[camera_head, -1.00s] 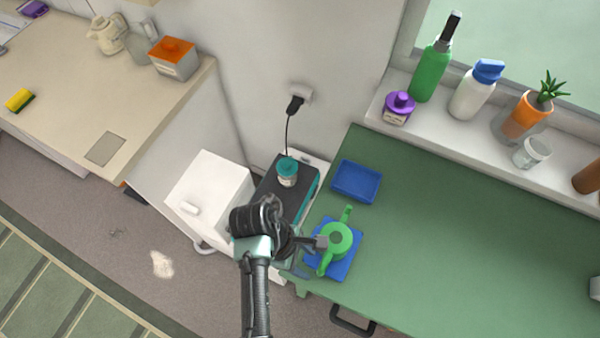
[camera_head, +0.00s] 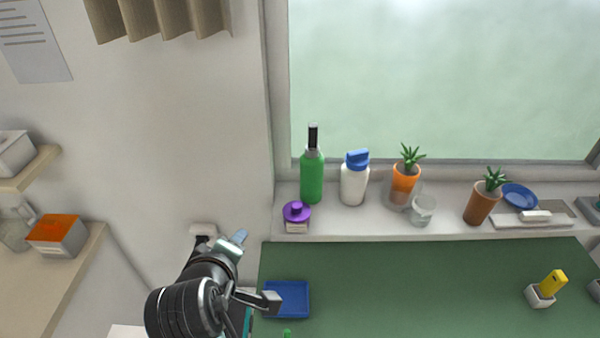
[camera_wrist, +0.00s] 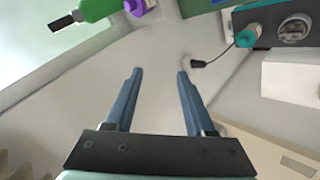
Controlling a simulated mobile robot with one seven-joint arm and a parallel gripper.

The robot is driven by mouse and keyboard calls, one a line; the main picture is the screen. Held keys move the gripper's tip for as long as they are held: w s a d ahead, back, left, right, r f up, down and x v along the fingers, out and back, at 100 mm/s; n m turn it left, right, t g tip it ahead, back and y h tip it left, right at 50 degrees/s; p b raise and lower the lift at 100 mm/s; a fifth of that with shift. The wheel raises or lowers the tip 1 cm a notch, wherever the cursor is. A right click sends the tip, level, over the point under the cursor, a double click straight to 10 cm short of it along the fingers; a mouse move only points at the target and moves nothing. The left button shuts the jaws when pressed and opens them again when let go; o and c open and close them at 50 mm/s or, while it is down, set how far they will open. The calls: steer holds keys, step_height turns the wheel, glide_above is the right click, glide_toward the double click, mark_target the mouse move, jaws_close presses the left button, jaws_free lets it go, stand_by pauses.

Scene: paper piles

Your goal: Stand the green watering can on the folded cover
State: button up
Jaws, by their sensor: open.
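Only a small green tip, seemingly of the watering can (camera_head: 287,333), shows at the bottom edge of the head view, below the blue tray. The rest of the can is out of frame, so its present stance cannot be seen. The flat blue pad that lay under it in the earlier head view, likely the folded cover, is not in view now. My gripper (camera_head: 239,236) is raised near the wall, left of the window sill. In the wrist view my gripper (camera_wrist: 160,70) is open, with nothing between its two fingers.
A shallow blue tray (camera_head: 286,300) lies on the green table (camera_head: 400,290). A green bottle (camera_head: 312,178), purple jar (camera_head: 296,216), white bottle (camera_head: 354,182) and potted plants stand on the sill. A wall plug and cord (camera_wrist: 198,64) are close to my gripper.

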steer(key=w+d+r+m+t, duration=0.1)
steer(key=d+r+m+t, duration=0.15)
steer(key=r, duration=0.65)
steer(key=w+d+r+m+t+y, duration=0.1)
steer(key=r+m+t, duration=0.15)
steer(key=r, duration=0.65)
steer(key=w+d+r+m+t, duration=0.15)
steer(key=r+t, duration=0.25)
steer(key=r, duration=0.5)
steer(key=s+d+r+m+t, duration=0.3)
steer(key=s+r, duration=0.4)
steer(key=r, duration=0.3)
steer(key=s+d+r+m+t+h, duration=0.1)
steer(key=s+d+r+m+t, duration=0.2)
steer(key=r, duration=0.8)
steer(key=s+t, duration=0.2)
steer(key=s, duration=0.2)
steer(key=shift+s+d+r, duration=0.15)
steer(key=shift+d+r, duration=0.15)
steer(key=shift+d, duration=0.05)
